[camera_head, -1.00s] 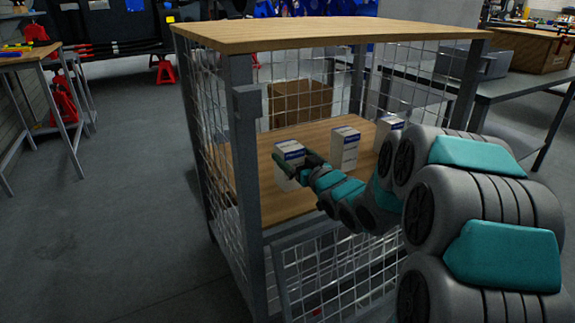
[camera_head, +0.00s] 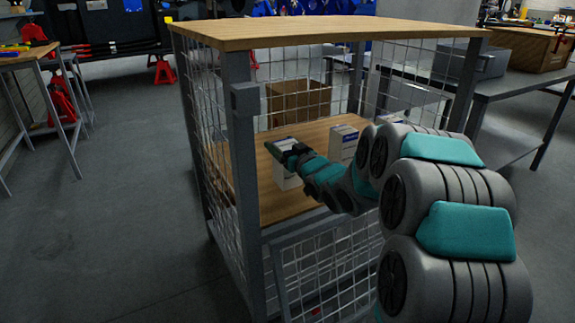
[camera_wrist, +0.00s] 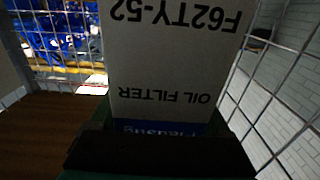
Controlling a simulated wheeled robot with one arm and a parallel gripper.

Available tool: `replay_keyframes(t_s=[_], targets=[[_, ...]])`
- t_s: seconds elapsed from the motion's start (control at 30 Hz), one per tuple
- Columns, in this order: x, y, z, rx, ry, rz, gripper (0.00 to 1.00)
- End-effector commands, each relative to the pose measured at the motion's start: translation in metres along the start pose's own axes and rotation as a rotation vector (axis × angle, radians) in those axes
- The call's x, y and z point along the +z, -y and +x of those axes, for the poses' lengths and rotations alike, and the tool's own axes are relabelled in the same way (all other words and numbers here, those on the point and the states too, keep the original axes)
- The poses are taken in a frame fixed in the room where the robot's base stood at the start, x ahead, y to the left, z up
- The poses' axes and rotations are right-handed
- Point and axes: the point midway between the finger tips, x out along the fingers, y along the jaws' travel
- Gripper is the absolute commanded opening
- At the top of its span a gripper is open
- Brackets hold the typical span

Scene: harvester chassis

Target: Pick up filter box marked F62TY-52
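The filter box marked F62TY-52 (camera_wrist: 172,60) fills the middle of the wrist view, its print upside down, with "OIL FILTER" and a blue band below. In the head view the white box (camera_head: 286,180) stands upright on the wooden shelf at the left of the row. My gripper (camera_head: 288,152) is at its top and hides much of that end. In the wrist view the dark green fingers of my gripper (camera_wrist: 165,125) lie on either side of the box. Whether they press on it, I cannot tell.
A second white box (camera_head: 343,143) stands on the shelf (camera_head: 283,207) to the right, partly behind my arm. A brown carton (camera_head: 299,101) is at the back. Wire mesh, a grey front post (camera_head: 244,170) and a wooden top (camera_head: 330,30) surround the shelf.

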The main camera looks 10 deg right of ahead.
Motion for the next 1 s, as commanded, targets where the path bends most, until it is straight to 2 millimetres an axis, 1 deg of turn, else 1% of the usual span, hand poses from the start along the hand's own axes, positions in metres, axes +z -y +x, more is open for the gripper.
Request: replay_keyframes(t_s=[0.03,0.07,0.67,0.7,1.0], targets=[[0.0,-0.0001,-0.0001,0.0,0.0,0.0,0.73],[0.0,-0.0002,-0.0001,0.0,0.0,0.0,0.7],[0.0,-0.0001,-0.0002,0.0,0.0,0.0,0.02],[0.0,-0.0002,-0.0002,0.0,0.0,0.0,0.0],[-0.0005,-0.0002,-0.0002,0.0,0.0,0.0,0.0]])
